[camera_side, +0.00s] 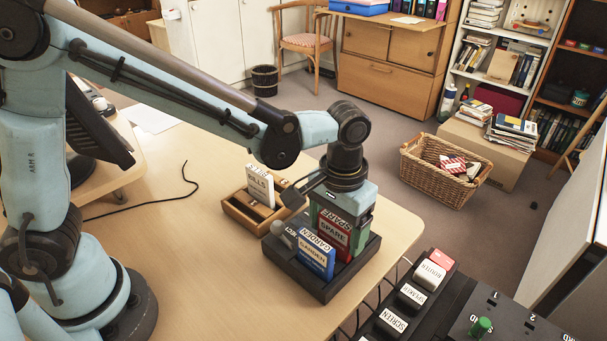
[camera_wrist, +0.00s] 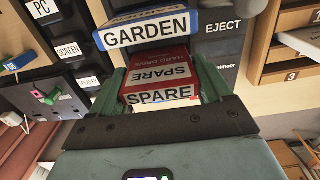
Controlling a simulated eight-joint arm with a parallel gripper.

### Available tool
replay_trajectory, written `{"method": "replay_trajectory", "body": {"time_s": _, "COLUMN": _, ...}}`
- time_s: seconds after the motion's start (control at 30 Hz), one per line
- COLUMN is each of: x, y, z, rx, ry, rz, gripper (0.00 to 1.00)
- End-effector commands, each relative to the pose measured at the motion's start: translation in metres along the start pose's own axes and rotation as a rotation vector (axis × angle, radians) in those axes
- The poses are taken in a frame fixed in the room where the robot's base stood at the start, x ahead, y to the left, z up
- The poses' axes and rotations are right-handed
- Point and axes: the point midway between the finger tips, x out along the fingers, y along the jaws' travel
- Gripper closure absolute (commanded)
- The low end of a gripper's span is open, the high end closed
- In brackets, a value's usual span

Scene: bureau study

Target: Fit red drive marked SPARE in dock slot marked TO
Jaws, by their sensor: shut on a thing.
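The red drive marked SPARE (camera_side: 328,232) stands upright in the jaws of my gripper (camera_side: 341,236), over the black dock (camera_side: 318,290). In the wrist view the red drive (camera_wrist: 160,72) sits between the green fingers of my gripper (camera_wrist: 161,88), which is shut on it. A blue drive marked GARDEN (camera_side: 316,259) stands in the dock in front of the red one. It also shows in the wrist view (camera_wrist: 150,30), close beside the red drive. The red drive's lower end is hidden, so I cannot tell how deep it sits. No TO mark is readable.
A wooden rack (camera_side: 237,213) holding a white drive marked BILLS (camera_side: 260,184) stands left of the dock. A black switch panel (camera_side: 410,305) with labelled keys lies to the right. The desk (camera_side: 190,260) left of the dock is mostly clear, with a black cable further back.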

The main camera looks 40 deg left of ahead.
Motion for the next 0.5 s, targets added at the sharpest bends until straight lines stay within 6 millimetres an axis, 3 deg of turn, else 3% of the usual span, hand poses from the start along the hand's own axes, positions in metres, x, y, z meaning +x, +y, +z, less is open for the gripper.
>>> {"method": "replay_trajectory", "body": {"time_s": 0.43, "x": 0.0051, "y": 0.0, "z": 0.0, "rx": 0.0, "ry": 0.0, "rz": 0.0, "gripper": 0.56}}
{"method": "replay_trajectory", "body": {"time_s": 0.47, "x": 0.0051, "y": 0.0, "z": 0.0, "rx": 0.0, "ry": 0.0, "rz": 0.0, "gripper": 0.17}}
{"method": "replay_trajectory", "body": {"time_s": 0.5, "x": 0.0051, "y": 0.0, "z": 0.0, "rx": 0.0, "ry": 0.0, "rz": 0.0, "gripper": 0.11}}
